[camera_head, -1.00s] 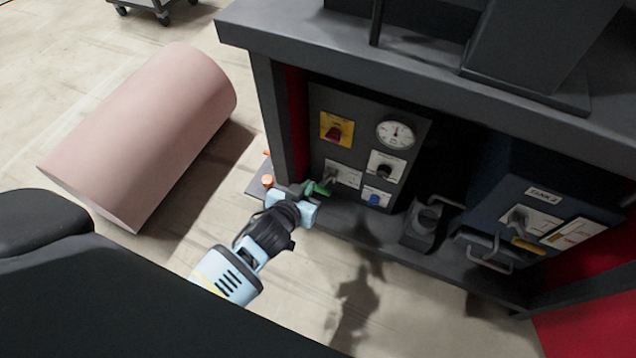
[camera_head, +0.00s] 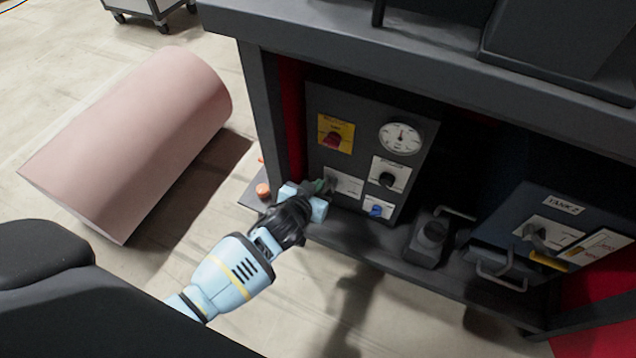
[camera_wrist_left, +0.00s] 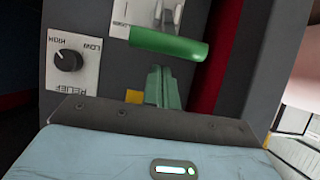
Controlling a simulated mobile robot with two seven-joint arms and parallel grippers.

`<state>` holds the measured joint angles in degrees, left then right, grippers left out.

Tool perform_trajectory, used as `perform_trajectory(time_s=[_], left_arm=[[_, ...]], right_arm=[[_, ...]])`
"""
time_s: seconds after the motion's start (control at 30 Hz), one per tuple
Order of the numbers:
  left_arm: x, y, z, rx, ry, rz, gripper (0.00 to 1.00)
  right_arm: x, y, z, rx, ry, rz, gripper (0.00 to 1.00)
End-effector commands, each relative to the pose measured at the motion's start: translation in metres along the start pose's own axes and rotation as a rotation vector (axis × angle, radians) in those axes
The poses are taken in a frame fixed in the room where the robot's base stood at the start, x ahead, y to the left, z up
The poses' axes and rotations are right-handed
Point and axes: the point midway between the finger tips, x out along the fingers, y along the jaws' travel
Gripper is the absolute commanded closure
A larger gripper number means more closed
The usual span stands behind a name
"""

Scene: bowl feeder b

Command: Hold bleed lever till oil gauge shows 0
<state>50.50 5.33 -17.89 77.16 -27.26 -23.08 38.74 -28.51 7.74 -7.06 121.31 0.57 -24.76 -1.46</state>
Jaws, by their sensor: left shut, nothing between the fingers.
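The bleed lever, with a green handle (camera_wrist_left: 170,43), sticks out from the grey panel (camera_wrist_left: 100,85). In the head view only a bit of green (camera_head: 320,185) shows at my gripper's tip, so the lever is mostly hidden there. My left gripper (camera_head: 314,190) is at the panel's lower left. In the left wrist view its fingers (camera_wrist_left: 162,85) are shut and empty, close below the handle in the picture; I cannot tell if they touch it. The round white oil gauge (camera_head: 400,138) is at the panel's upper right; its reading is too small to tell. My right gripper is not in view.
The panel carries a red switch on a yellow plate (camera_head: 335,134), a black knob (camera_head: 387,179) and a blue knob (camera_head: 376,210). A dark frame post (camera_head: 262,115) stands to the left. A blue tank unit (camera_head: 545,215) is at right. A pink cylinder (camera_head: 135,140) lies on the floor at left.

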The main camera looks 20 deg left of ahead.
Motion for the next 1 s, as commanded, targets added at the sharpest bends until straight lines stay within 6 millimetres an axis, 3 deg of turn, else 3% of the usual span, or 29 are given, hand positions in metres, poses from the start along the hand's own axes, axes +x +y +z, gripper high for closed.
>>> perform_trajectory(time_s=[0.23,1.0], left_arm=[[-0.006,0.000,0.016,0.000,0.002,0.001,1.00],[-0.006,-0.010,0.023,-0.002,0.049,0.000,1.00]], right_arm=[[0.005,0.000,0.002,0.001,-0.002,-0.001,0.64],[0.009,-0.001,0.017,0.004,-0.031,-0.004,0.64]])
